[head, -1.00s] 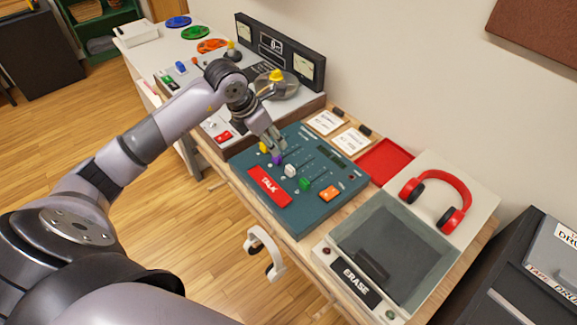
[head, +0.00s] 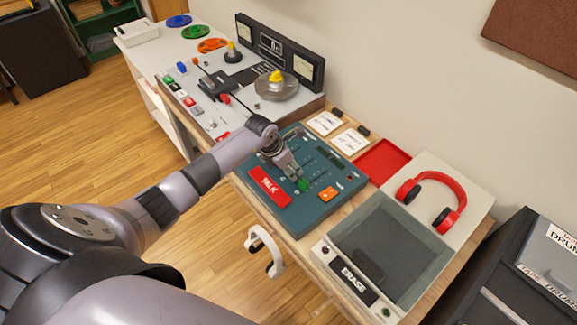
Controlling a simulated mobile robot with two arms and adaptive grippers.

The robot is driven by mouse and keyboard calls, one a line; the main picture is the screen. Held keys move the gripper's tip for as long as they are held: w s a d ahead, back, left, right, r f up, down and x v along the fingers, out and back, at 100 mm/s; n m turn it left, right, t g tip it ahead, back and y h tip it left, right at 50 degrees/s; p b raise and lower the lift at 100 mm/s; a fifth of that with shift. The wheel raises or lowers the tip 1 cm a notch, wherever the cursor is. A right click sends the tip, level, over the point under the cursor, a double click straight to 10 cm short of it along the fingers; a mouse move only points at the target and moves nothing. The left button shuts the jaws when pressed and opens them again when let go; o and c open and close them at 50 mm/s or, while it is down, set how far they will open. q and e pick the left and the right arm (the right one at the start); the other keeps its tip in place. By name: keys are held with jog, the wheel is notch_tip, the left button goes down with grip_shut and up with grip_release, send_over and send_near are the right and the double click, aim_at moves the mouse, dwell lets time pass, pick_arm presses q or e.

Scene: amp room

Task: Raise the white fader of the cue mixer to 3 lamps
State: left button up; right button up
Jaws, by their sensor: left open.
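The cue mixer (head: 312,202) is a teal panel on the wooden desk, with a red TALK button (head: 269,186), an orange button (head: 328,194) and a green fader knob (head: 304,185). My left gripper (head: 296,178) is open and low over the middle of the mixer, fingers pointing down close to the green knob. The white fader is hidden behind the gripper, so I cannot tell whether the fingers touch it. The yellow and purple knobs are also covered by my arm. I cannot make out any lit lamps. My right gripper is out of view.
A grey ERASE unit (head: 325,262) stands right of the mixer, with red headphones (head: 440,196) behind it. A red tray (head: 383,162) and note cards (head: 337,131) lie behind the mixer. A tape deck (head: 235,100) stands left. White headphones (head: 264,250) hang at the desk's front edge.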

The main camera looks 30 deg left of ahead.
pick_arm(q)
jog(key=shift+w+f, duration=0.1)
jog(key=shift+f, duration=0.25)
jog(key=shift+c, duration=0.2)
grip_shut()
dwell(0.5)
